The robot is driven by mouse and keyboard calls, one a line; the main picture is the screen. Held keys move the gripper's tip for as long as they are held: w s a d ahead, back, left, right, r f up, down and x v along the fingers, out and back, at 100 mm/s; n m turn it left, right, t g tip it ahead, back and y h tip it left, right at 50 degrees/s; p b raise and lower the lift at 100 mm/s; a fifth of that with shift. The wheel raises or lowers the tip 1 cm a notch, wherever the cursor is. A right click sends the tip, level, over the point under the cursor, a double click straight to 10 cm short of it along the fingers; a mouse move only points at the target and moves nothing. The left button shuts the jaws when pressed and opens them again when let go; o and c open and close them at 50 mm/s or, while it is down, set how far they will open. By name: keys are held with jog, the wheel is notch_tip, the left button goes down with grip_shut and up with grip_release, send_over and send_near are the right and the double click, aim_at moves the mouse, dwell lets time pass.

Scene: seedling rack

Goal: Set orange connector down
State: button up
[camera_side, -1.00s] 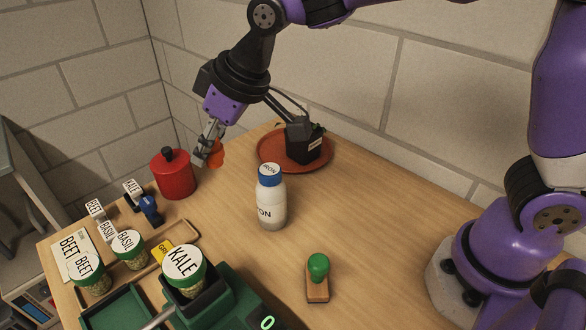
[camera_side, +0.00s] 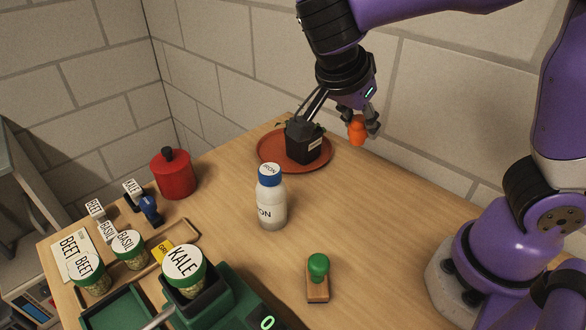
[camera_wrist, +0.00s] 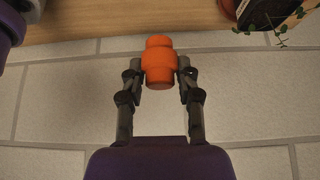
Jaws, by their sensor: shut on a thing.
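A black pot (camera_side: 303,146) stands on the terracotta saucer (camera_side: 267,158). Labelled jars fill the front left. The table's right part is mostly clear.

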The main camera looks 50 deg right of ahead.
aim_at(358, 139)
notch_tip(358, 139, down, 3)
jog(key=shift+f, duration=0.1)
jog(key=shift+d+f, duration=0.25)
jog(key=shift+f, duration=0.05)
jog(key=d+f, duration=0.2)
jog(key=d, duration=0.1)
jog(key=d+f, duration=0.2)
jog(key=d, duration=0.2)
jog(key=w+d+f, duration=0.1)
jog(key=d+f, duration=0.1)
jog(key=d, duration=0.2)
jog(key=shift+w+f, duration=0.1)
jog(key=shift+f, duration=2.3)
jog(key=shift+f, duration=0.1)
jog(key=o, duration=0.8)
